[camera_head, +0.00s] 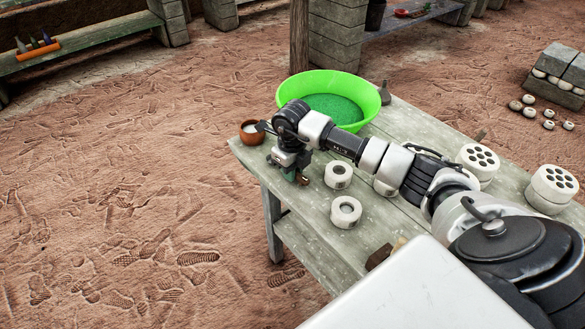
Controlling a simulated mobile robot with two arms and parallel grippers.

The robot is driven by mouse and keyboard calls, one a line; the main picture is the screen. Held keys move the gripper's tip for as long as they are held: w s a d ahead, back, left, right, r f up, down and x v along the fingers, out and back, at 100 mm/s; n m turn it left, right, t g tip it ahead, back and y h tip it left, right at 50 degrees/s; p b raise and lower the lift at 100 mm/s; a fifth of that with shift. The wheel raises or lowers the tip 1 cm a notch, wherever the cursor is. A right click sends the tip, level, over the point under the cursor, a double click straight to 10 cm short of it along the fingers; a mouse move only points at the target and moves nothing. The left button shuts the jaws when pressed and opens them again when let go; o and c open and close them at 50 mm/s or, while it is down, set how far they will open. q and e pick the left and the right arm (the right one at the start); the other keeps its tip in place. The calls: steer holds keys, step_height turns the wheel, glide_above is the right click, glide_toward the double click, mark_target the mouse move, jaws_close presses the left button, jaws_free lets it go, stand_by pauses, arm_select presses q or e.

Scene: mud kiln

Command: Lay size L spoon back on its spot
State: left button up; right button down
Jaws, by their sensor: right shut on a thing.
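My right gripper (295,173) points down over the near left end of the grey wooden table (325,243). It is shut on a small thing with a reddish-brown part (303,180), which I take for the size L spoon. The fingers hide most of it, so its shape and size mark cannot be made out. A small brown bowl (250,133) with pale contents stands at the table's left corner, left of the gripper. A dark piece shows between bowl and wrist; I cannot tell what it is. My left gripper is out of view.
A bright green basin (371,101) stands behind my right arm. Pale round pieces with holes (346,212) (338,175) stand close right of the gripper, with more (553,187) farther right. An orange holder with several tools (38,50) sits on a far bench (93,42). Open dirt floor lies left.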

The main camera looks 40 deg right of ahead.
steer(key=shift+f, duration=0.15)
stand_by(0.5)
steer(key=shift+c, duration=2.1)
jaws_free()
steer(key=shift+r+p, duration=2.15)
steer(key=shift+r, duration=0.9)
